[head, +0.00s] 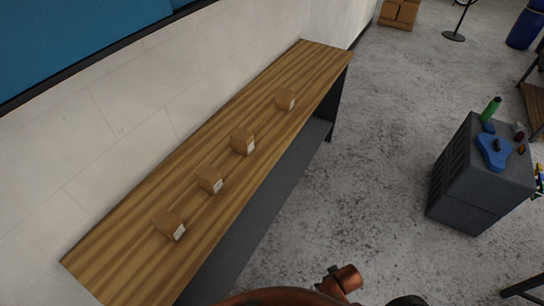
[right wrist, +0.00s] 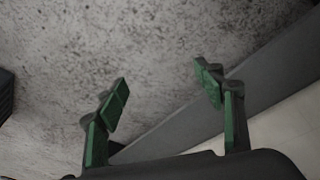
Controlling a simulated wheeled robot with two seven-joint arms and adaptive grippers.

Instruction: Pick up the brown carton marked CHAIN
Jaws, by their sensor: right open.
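Several small brown cartons with white labels stand in a row on a striped wooden bench (head: 262,120). The nearest carton (head: 167,224) is at the lower left, then a second carton (head: 207,177), a third carton (head: 241,138) and the farthest carton (head: 285,98). The labels are too small to read, so I cannot tell which one is marked CHAIN. My right gripper (right wrist: 164,85) is open and empty in the right wrist view, with green finger pads, above grey floor. No carton shows between its fingers. My left gripper is not in view.
A white wall runs along the bench's left side. A grey cabinet (head: 473,185) with a green bottle (head: 491,108) and a blue object (head: 492,152) on top stands at right. Larger boxes (head: 398,13) stand at the back. Speckled grey floor between bench and cabinet is clear.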

